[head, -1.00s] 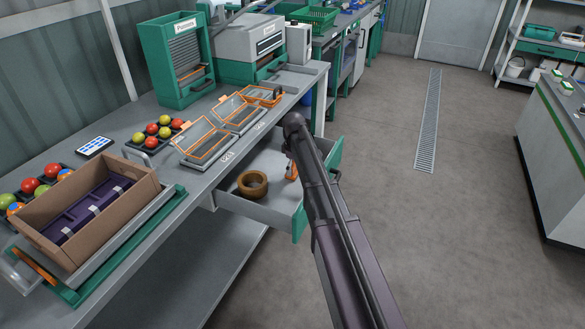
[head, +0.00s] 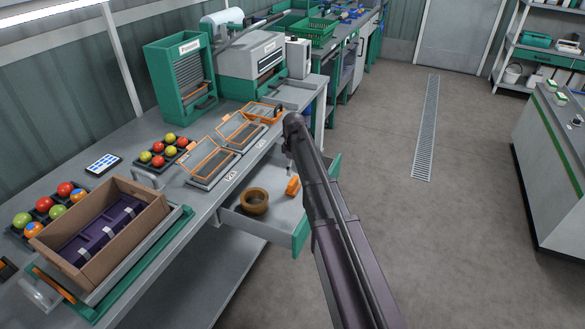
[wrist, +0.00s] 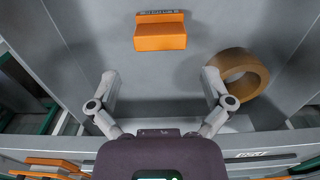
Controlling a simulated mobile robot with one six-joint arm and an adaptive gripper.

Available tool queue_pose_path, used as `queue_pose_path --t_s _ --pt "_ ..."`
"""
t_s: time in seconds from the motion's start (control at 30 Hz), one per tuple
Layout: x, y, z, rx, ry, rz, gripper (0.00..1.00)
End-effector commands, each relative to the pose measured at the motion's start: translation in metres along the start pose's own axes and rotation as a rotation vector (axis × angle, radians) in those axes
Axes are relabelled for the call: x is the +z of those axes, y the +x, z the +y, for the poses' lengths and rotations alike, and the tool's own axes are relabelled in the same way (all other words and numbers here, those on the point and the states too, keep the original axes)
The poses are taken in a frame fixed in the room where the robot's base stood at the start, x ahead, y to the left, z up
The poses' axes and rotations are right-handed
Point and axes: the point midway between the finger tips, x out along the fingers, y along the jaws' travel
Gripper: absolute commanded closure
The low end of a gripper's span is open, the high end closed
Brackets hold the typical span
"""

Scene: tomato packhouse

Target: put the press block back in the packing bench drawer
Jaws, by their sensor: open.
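The orange press block (head: 293,186) lies on the floor of the open drawer (head: 298,234) under the packing bench. The wrist view also shows the block (wrist: 160,36), ahead of the fingers and apart from them. My gripper (wrist: 160,80) is open and empty, its two fingers spread wide. It is over the drawer, between the block and the bench front. In the head view my arm hides most of the gripper.
A brown tape roll (head: 255,201) lies in the drawer left of the block, near my right finger in the wrist view. A cardboard box (head: 153,209), orange-framed trays (head: 207,161) and tomatoes stand on the bench (head: 152,121).

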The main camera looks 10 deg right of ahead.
Motion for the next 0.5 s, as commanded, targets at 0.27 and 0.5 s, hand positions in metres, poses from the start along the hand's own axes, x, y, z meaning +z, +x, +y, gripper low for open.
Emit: queue_pose_path --t_s 0.27,0.5 --pt "0.0 -0.022 0.0 0.0 0.0 0.0 0.0" --pt "0.0 -0.027 0.0 0.0 0.0 0.0 0.0"
